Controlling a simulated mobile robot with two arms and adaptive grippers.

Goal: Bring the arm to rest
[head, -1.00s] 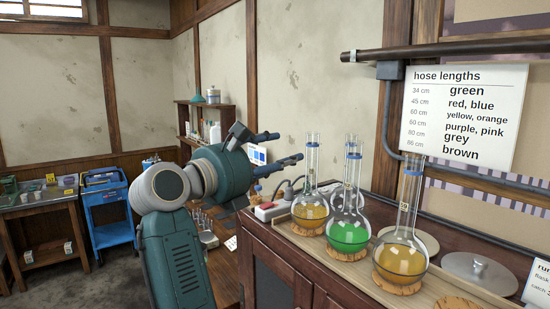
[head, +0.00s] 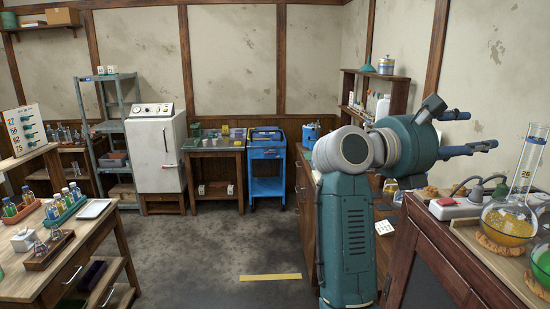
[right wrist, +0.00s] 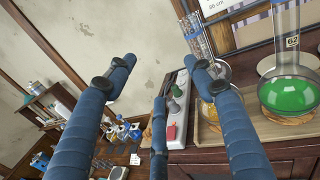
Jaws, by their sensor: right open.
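My right arm rises in the middle right of the head view. Its gripper (head: 466,132) is open and empty, with its fingers pointing right toward the flasks on the cabinet. In the right wrist view the blue fingers (right wrist: 160,75) are spread apart with nothing between them. A round flask with yellow liquid (head: 508,222) stands on a cork ring just right of and below the fingers in the head view. A flask with green liquid (right wrist: 290,92) stands to the right in the wrist view. My left gripper is not in view.
A dark wooden cabinet (head: 415,250) is close below the gripper. A white power strip (head: 455,207) lies on it. A blue cart (head: 266,165), a white fridge-like unit (head: 156,150) and a bench with bottle racks (head: 40,270) stand farther left. The grey floor (head: 200,250) between is open.

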